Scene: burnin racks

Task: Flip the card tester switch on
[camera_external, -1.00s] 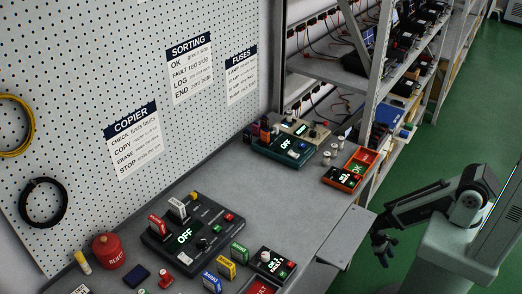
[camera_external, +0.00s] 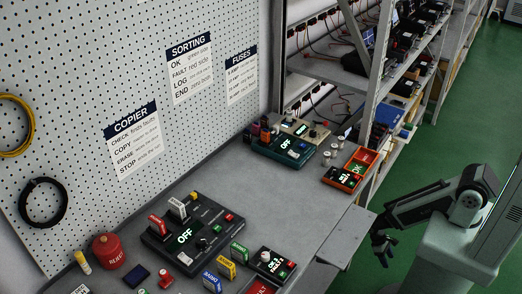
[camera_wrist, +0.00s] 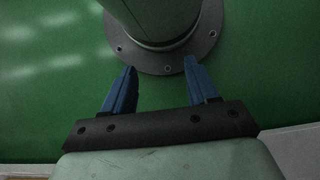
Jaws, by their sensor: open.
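Two devices on the grey bench show "OFF" displays: a black one (camera_external: 208,228) at the front with cards standing in it, and a teal one (camera_external: 278,157) at the back. I cannot read a label that tells which is the card tester. The black one has a dark knob (camera_external: 203,243) and a red button. The teal one has a blue part beside its display. Their switch positions are too small to tell. My gripper (camera_external: 382,251) is open and empty, off the bench's right edge. In the wrist view its blue fingers (camera_wrist: 160,68) stand apart above the green floor.
A small black counter box (camera_external: 272,265) and several coloured cards (camera_external: 226,267) lie at the bench front. A red round container (camera_external: 108,251) stands at left. An orange tray (camera_external: 360,161) and orange counter box (camera_external: 342,179) are at the back right. Bare bench lies between.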

